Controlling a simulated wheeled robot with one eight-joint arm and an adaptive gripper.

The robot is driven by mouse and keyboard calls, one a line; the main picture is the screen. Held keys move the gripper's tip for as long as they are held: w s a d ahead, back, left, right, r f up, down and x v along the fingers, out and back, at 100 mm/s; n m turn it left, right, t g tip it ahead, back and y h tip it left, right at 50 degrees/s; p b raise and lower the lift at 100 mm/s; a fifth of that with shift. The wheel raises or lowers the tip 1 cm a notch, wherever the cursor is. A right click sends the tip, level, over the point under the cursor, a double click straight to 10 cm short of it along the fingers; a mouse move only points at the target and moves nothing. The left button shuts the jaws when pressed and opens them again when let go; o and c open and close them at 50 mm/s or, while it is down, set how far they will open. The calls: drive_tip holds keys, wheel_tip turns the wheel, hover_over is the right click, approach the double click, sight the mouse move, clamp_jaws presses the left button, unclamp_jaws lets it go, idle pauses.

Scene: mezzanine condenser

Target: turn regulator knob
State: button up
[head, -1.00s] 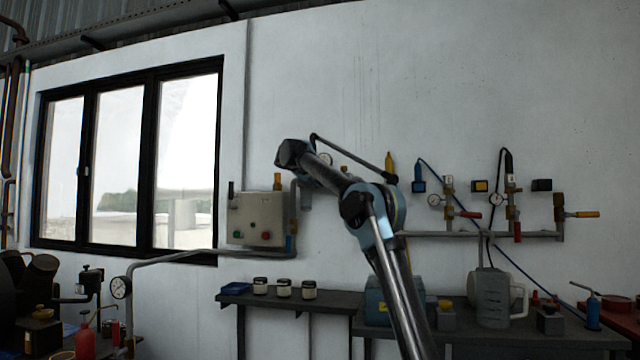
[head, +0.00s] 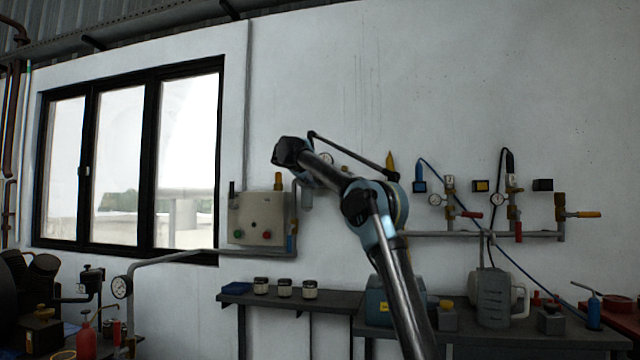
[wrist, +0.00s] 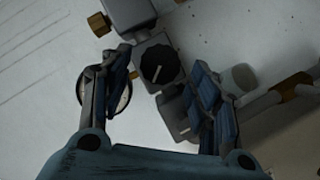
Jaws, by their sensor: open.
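The regulator knob (wrist: 160,63) is round and black with a pale pointer line, on a grey square body, in the wrist view. My gripper (wrist: 165,85) is open, with one blue-padded finger on each side below the knob. The knob lies just past the gap between the fingertips, and I cannot tell the exact distance. A round gauge (wrist: 118,95) is partly hidden behind the left finger. In the head view, my arm hides the knob and my gripper. Part of a gauge (head: 327,159) shows just above my arm.
A brass fitting (wrist: 99,24) sits left of the regulator, and a grey cylinder (wrist: 238,79) sits close to the right finger. In the head view, a control box (head: 257,219) hangs left of my arm. Valves and a pipe (head: 480,234) are at the right. The wall above is clear.

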drive_tip(key=v, duration=0.9)
drive_tip(key=shift+s+a, duration=0.25)
drive_tip(key=s+d+f+m+g+y, duration=0.15)
drive_tip(key=s+d+f+g, duration=0.25)
drive_tip(key=s+d+f, duration=0.85)
drive_tip(key=s+d+f+m+g, duration=0.2)
drive_tip(key=s+d+f+g, duration=0.2)
drive_tip(key=s+d+f, duration=0.9)
drive_tip(key=s+d+f+g+y, duration=0.1)
drive_tip(key=s+d+f+y, duration=0.1)
drive_tip(key=s+f, duration=0.7)
drive_tip(key=s+d+f+m+g+y, duration=0.1)
drive_tip(key=s+d+f, duration=0.2)
drive_tip(key=s+f, duration=0.7)
drive_tip(key=s+d+f+g+y, duration=0.1)
drive_tip(key=s+f, duration=0.8)
drive_tip(key=f, duration=1.1)
drive_tip(key=shift+s+d+f+y, duration=0.2)
drive_tip(key=shift+s+d+y, duration=0.2)
drive_tip(key=shift+d+y, duration=0.55)
